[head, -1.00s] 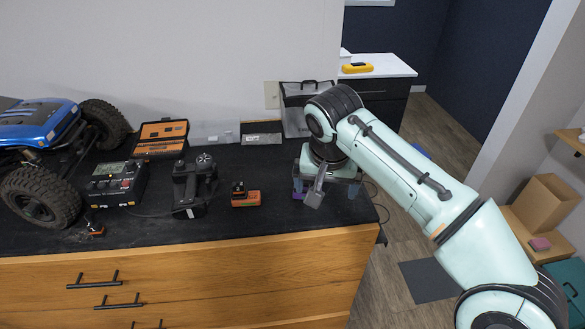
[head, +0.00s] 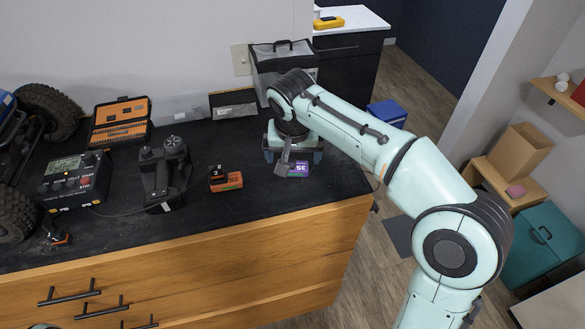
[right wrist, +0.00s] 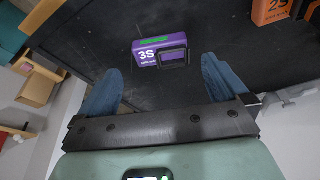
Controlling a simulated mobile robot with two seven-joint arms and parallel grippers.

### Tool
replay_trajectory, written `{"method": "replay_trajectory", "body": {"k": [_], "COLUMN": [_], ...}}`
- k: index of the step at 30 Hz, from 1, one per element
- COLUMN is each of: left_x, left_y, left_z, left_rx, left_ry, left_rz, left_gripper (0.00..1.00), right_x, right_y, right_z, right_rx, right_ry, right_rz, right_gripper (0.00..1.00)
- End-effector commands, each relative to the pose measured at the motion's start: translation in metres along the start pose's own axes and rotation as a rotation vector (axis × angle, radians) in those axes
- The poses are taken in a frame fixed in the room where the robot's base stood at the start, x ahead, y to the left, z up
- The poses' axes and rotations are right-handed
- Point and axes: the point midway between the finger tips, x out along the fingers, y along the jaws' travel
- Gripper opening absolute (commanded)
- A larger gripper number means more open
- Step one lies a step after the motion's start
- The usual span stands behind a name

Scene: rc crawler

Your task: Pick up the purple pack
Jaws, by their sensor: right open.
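The purple pack (head: 299,169), marked "3S" and with a green strip on top, lies on the black bench top near its right end. My right gripper (head: 293,157) is over it and partly covers it in the head view. In the right wrist view the purple pack (right wrist: 145,48) lies ahead of my open right gripper (right wrist: 162,64), roughly in line with the gap between its blue fingers. I see no finger closed on the pack. My left gripper is in neither view.
An orange pack (head: 226,181) lies left of the purple one. A controller (head: 163,175), a charger (head: 74,180), an open tool case (head: 120,123) and a wheeled crawler stand further left. A grey bag (head: 283,62) stands behind my right gripper. The bench's front edge is close.

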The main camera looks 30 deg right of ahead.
Motion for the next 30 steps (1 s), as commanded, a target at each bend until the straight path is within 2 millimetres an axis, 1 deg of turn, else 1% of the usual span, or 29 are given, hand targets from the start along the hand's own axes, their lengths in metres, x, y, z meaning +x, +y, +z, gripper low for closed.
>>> {"method": "replay_trajectory", "body": {"k": [6, 9, 12, 18, 20, 21, 23, 30], "left_x": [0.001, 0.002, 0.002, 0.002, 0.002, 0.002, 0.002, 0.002], "left_y": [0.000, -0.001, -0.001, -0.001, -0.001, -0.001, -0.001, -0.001], "left_z": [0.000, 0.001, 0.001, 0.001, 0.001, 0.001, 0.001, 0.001], "left_rx": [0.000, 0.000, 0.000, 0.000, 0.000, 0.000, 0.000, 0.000], "left_ry": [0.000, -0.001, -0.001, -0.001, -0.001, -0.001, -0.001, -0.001], "left_rz": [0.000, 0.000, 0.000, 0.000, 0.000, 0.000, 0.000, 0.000], "left_gripper": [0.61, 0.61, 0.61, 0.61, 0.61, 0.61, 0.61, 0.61], "right_x": [0.033, 0.044, 0.048, 0.048, 0.048, 0.048, 0.048, 0.047], "right_y": [-0.001, -0.001, -0.001, -0.001, -0.001, -0.001, -0.001, -0.001], "right_z": [-0.003, -0.003, -0.003, -0.003, -0.003, -0.003, -0.003, -0.003], "right_rx": [0.000, 0.001, 0.001, 0.001, 0.001, 0.001, 0.001, 0.001], "right_ry": [-0.003, -0.002, -0.002, -0.001, -0.001, -0.001, -0.001, 0.000], "right_rz": [0.003, 0.002, 0.001, 0.001, 0.001, 0.001, 0.001, 0.000], "right_gripper": [1.00, 1.00, 1.00, 1.00, 0.80, 0.67, 0.49, 0.49]}}
